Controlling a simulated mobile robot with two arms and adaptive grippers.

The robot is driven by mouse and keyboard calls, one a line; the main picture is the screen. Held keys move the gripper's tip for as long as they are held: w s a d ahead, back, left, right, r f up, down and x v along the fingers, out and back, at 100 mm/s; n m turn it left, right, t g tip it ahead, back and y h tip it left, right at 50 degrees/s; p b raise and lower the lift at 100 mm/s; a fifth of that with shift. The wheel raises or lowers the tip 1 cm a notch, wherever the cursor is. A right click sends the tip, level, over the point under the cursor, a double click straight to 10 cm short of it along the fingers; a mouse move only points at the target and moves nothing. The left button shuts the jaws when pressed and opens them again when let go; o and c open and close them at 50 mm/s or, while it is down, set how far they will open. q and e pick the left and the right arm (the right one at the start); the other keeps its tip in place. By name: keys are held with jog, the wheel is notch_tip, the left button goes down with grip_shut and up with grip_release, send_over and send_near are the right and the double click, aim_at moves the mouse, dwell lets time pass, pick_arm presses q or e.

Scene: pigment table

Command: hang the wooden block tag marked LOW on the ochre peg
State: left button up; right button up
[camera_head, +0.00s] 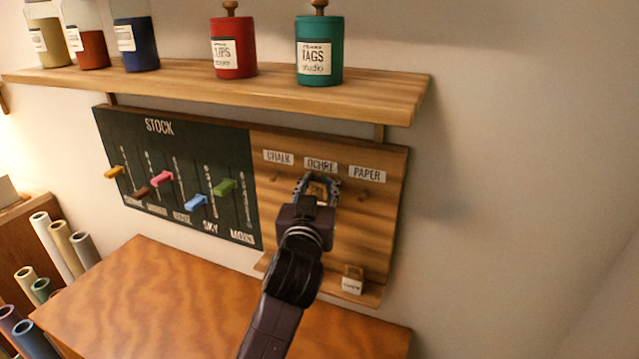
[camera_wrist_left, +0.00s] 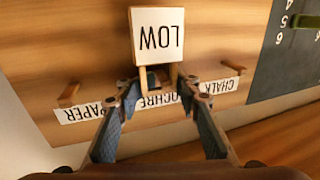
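The wooden block tag marked LOW (camera_wrist_left: 158,38) shows upside down in the left wrist view, its white face toward me. Its wooden loop is in front of the OCHRE label (camera_wrist_left: 160,100), at the ochre peg's place; I cannot see clearly how the peg sits in the loop. In the head view the tag is mostly hidden by my left gripper (camera_head: 318,186). In the wrist view the fingers of my left gripper (camera_wrist_left: 157,88) are spread, one on each side of the loop, with gaps beside it. My right gripper is not in view.
The paper peg (camera_wrist_left: 69,93) and chalk peg (camera_wrist_left: 233,68) are bare on either side. Another block tag (camera_head: 352,279) sits on the board's bottom ledge. A shelf (camera_head: 230,92) with jars and tins overhangs the board. The wooden tabletop (camera_head: 150,300) below is clear.

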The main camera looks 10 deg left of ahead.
pick_arm(q)
jog(key=o, duration=0.5)
jog(key=shift+w+a+f, duration=0.35)
jog(key=shift+w+f, duration=0.05)
jog(key=shift+f, duration=0.25)
jog(key=shift+o, duration=0.2)
jog(key=shift+d+r, duration=0.1)
jog(key=shift+s+r, duration=0.1)
